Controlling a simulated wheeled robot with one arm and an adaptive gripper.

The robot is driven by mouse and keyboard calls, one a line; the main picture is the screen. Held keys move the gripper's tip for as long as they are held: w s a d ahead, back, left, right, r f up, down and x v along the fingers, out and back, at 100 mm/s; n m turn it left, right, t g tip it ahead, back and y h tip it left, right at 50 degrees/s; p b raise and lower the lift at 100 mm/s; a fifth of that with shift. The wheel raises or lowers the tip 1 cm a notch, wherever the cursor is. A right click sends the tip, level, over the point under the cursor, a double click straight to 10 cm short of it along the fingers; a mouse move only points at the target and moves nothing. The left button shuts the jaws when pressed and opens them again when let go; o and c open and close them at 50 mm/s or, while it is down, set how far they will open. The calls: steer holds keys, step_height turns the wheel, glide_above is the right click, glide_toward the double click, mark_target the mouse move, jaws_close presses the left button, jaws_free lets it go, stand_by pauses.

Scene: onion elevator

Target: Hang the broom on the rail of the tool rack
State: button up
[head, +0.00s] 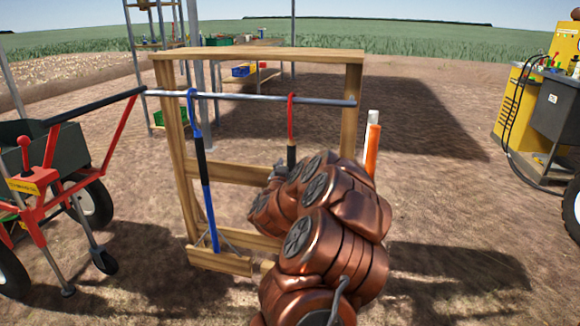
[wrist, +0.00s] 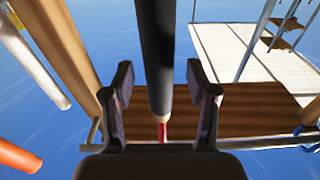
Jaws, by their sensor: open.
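The tool rack (head: 255,54) is a wooden frame with a grey metal rail (head: 245,97) across it. A tool with a red hook (head: 291,103) and a black grip is at the rail's right part, its hook over the rail; it seems to be the broom, but its lower end is hidden behind my arm. In the wrist view its black shaft (wrist: 157,45) runs between my fingers, with a red part beyond. My gripper (wrist: 163,100) is open around the shaft, with gaps on both sides. My gripper also shows partly in the head view (head: 281,169).
A blue hooked tool (head: 208,205) hangs on the rail's left part. An orange and white upright piece (head: 372,145) stands right of the rack. A red-framed cart (head: 60,185) is at the left. A yellow and grey machine (head: 540,110) is at the right.

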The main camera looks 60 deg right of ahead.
steer(key=v, duration=0.7)
steer(key=shift+a, duration=0.15)
stand_by(0.6)
steer(key=shift+s, duration=0.15)
